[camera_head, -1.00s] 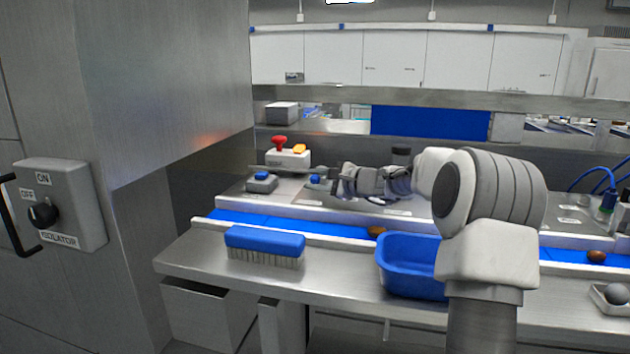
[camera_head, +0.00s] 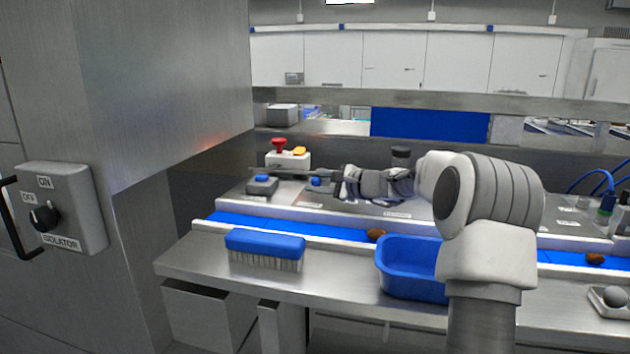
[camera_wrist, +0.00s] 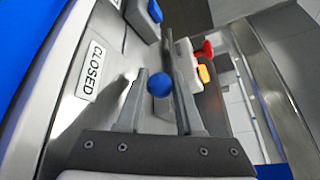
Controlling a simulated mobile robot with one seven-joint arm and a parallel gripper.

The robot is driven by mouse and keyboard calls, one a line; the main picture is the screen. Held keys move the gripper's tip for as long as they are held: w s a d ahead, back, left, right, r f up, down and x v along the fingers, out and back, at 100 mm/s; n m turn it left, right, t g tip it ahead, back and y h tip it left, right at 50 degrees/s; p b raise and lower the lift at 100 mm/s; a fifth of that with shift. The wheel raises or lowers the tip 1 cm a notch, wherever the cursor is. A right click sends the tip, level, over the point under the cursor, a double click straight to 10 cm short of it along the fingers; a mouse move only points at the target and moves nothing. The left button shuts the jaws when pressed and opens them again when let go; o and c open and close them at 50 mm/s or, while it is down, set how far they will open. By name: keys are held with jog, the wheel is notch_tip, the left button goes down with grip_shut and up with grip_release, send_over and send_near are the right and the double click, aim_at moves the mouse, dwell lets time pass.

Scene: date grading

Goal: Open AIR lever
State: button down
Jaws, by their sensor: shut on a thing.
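A lever with a round blue knob (camera_wrist: 159,84) sits on the steel panel behind the belt. The knob also shows in the head view (camera_head: 316,182). My gripper (camera_wrist: 160,92) is shut on this lever, with the knob between its two grey fingers. A white label reading CLOSED (camera_wrist: 92,70) lies on the panel left of the fingers in the wrist view. No AIR label can be read.
A grey box with a blue button (camera_head: 262,184) stands left of the knob. Behind are a red emergency button (camera_head: 279,145) and an orange button (camera_head: 300,151) on a white box. In front lie a blue belt (camera_head: 330,226), a brush (camera_head: 265,245) and a blue tub (camera_head: 410,287).

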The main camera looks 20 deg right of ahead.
jog(key=shift+s+d+r+n+g+y+p, duration=0.1)
jog(key=shift+d+n+g+y+p, duration=0.2)
jog(key=shift+n+g+y+p, duration=0.25)
jog(key=shift+s+d+r+n+g+y+p, duration=0.15)
jog(key=shift+d+n+y+p, duration=0.1)
jog(key=shift+y+p, duration=0.35)
jog(key=shift+s+d+f+n+p, duration=0.1)
jog(key=shift+d+f+n+p, duration=0.05)
jog(key=shift+f+n+p, duration=0.2)
jog(key=shift+g, duration=0.3)
jog(key=c, duration=0.9)
grip_release()
jog(key=shift+o, duration=0.2)
jog(key=shift+r, duration=0.1)
